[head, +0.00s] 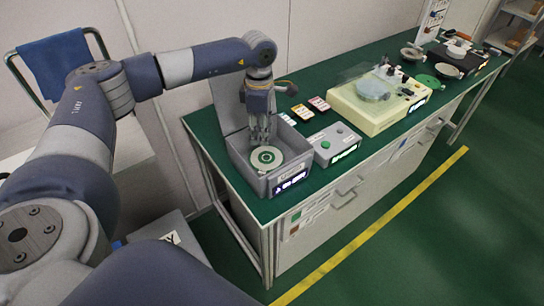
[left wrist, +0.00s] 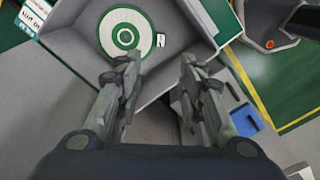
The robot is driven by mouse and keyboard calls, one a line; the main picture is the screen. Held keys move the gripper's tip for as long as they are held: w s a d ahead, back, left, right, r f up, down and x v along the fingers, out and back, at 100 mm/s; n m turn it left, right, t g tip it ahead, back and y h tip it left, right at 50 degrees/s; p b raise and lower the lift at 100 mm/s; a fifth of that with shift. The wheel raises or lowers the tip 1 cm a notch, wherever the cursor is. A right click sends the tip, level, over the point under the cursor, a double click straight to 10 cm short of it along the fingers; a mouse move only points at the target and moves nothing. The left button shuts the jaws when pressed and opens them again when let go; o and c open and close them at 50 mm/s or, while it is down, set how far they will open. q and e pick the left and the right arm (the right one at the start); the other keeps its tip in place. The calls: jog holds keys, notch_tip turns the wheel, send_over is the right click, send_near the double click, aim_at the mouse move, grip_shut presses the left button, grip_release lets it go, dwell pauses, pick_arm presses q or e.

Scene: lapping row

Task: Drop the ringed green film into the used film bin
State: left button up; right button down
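The ringed green film (head: 267,157), a green disc with a white ring and a green centre, lies inside an open grey box (head: 243,170) at the near end of the bench. It also shows in the left wrist view (left wrist: 125,34), beyond my fingertips, with a small white tag beside it. My left gripper (head: 262,142) points down over the box. In the left wrist view its fingers (left wrist: 160,62) are apart with nothing between them. My right gripper is not in view. No label I can read identifies the used film bin.
A grey control box (head: 334,143) with a green button stands right of the open box. Small coloured packs (head: 303,111) lie behind it. A cream machine (head: 375,105) and a plain green disc (head: 427,81) are farther along. A labelled grey container (head: 165,245) stands low beside the bench.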

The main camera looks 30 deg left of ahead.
pick_arm(q)
notch_tip(320, 180, up, 11)
jog(key=shift+r, duration=0.2)
jog(key=shift+d+f, duration=0.1)
dwell(0.4)
